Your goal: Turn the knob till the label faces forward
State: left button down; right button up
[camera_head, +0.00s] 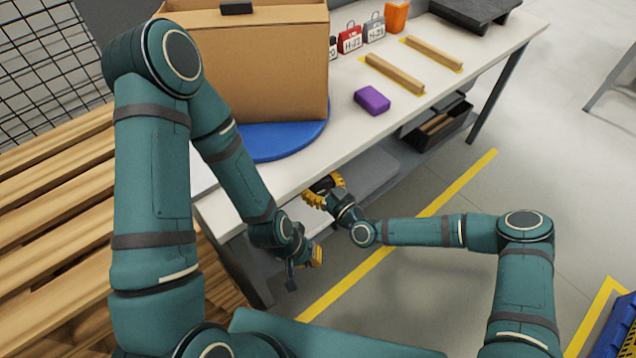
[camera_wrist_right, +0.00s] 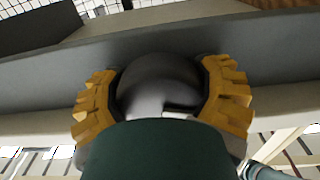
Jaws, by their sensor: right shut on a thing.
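My right gripper (camera_head: 324,191) is at the front edge of the white workbench (camera_head: 385,130), just under the tabletop. In the right wrist view its two yellow toothed fingers (camera_wrist_right: 162,98) sit either side of a dark grey rounded knob (camera_wrist_right: 160,80), shut on it. No label shows on the part of the knob I can see; its front is mostly hidden by the fingers and wrist. My left gripper (camera_head: 304,270) hangs lower, in front of the bench, with its fingers apart and nothing visible between them.
A cardboard box (camera_head: 265,65) stands on a blue round turntable (camera_head: 285,143) on the bench. A wooden pallet (camera_head: 50,215) is at left.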

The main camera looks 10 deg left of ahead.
jog(key=m+b, duration=0.2)
jog(key=b, duration=0.1)
jog(key=shift+f, duration=0.3)
jog(key=shift+s+r+m+b, duration=0.1)
jog(key=shift+r+m+b, duration=0.05)
jog(key=shift+m+b, duration=0.8)
jog(key=o, duration=1.2)
jog(key=shift+c, duration=0.2)
jog(key=shift+d+r, duration=0.1)
jog(key=v, duration=1.2)
